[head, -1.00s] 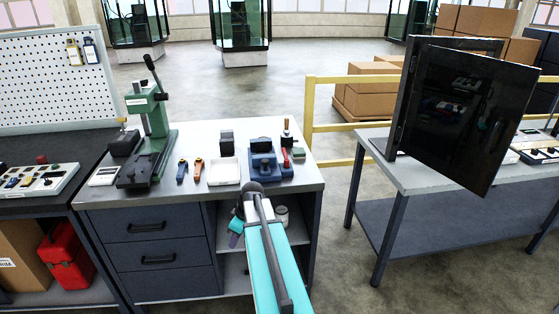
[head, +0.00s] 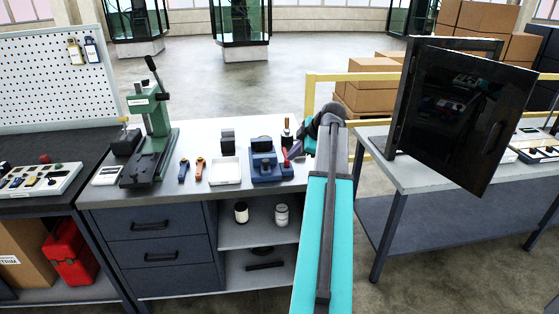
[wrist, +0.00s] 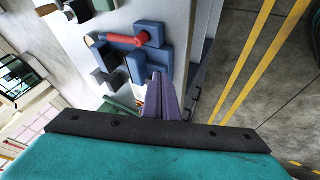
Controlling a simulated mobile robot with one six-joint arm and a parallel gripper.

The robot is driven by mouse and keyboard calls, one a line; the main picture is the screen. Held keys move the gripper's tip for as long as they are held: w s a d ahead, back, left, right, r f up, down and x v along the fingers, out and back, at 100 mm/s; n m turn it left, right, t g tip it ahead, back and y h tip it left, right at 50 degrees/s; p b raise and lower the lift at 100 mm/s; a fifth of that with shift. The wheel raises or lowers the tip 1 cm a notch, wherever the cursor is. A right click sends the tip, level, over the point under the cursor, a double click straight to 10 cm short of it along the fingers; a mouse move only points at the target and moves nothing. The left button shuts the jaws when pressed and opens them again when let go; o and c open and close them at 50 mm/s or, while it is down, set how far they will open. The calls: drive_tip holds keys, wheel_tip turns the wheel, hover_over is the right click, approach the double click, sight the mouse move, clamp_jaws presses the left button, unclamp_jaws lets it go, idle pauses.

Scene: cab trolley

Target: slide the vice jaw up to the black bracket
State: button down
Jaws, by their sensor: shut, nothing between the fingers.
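The blue vice (head: 264,167) stands on the grey bench top near its right end, and it also shows in the wrist view (wrist: 149,32). A dark piece (head: 262,146), which looks like the black bracket, is at the top of the vice; I cannot tell the gap between it and the jaw. A red bar (wrist: 121,40) lies along the vice's side. My gripper (head: 294,152) is at the right side of the vice. Its purple fingers (wrist: 160,92) are shut and empty, with their tips close to the blue body; contact is unclear.
A white tray (head: 225,171), a dark block (head: 228,142) and blue and orange tools (head: 199,169) stand left of the vice. A green press (head: 154,140) is further left. A second table with an open black cabinet (head: 465,115) is at the right, across a gap.

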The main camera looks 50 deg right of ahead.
drive_tip(key=shift+f, duration=0.1)
idle(0.3)
drive_tip(key=p, duration=0.3)
approach(273, 166)
drive_tip(key=shift+a+f, duration=0.5)
drive_tip(key=shift+f, duration=0.35)
drive_tip(key=shift+a+f, duration=0.5)
drive_tip(key=shift+f, duration=0.35)
drive_tip(key=shift+w+d+f+p, duration=0.1)
drive_tip(key=shift+w+d+p, duration=0.7)
drive_tip(key=shift+w+d, duration=0.35)
drive_tip(key=shift+w, duration=0.15)
drive_tip(key=shift+w+d+b, duration=1.05)
drive_tip(key=shift+w+d, duration=0.2)
drive_tip(key=shift+w, duration=0.25)
drive_tip(key=shift+s+a, duration=0.1)
drive_tip(key=shift+a, duration=0.05)
